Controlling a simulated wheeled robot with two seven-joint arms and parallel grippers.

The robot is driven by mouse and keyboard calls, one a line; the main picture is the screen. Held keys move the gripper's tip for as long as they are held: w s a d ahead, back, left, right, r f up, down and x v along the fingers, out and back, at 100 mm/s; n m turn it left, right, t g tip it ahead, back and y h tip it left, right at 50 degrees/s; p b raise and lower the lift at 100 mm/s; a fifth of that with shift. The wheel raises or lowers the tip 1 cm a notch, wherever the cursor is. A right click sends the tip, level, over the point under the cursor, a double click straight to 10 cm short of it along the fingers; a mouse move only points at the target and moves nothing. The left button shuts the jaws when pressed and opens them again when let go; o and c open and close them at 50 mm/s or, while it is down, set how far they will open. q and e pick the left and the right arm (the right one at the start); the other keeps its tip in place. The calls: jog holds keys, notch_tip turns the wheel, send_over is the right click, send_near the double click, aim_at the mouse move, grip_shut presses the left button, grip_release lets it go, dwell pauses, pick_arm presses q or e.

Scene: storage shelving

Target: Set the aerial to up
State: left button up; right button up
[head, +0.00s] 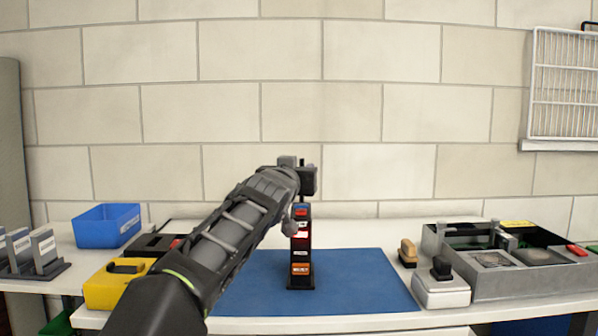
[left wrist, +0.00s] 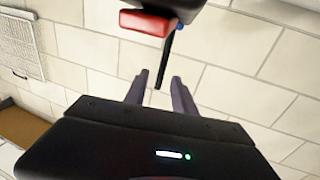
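A slim black device (head: 301,250) with red and orange labelled parts stands upright on the blue mat (head: 370,280) in the head view. My left arm reaches in from the left and its gripper (head: 305,180) is at the top of the device, hiding part of it. In the left wrist view a black body with a red block (left wrist: 145,22) is at the top. The aerial (left wrist: 167,62), a thin black rod, comes off it beside a blue spot. My left gripper (left wrist: 160,77) is open, with the rod's free end appearing between its fingers. Contact cannot be told. My right gripper is out of view.
A blue bin (head: 107,225), a yellow case (head: 112,290) and a rack of grey cards (head: 38,252) are at left. A grey open tray (head: 520,280), a white switch box (head: 441,290) and a brown brush (head: 408,252) are at right. A white wire grid (head: 565,85) hangs on the wall.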

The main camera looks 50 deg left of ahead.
pick_arm(q)
jog(key=v, duration=0.6)
jog(key=shift+s+d+r, duration=0.1)
jog(key=shift+s+d, duration=0.05)
jog(key=shift+s, duration=0.15)
jog(key=shift+s+d, duration=0.4)
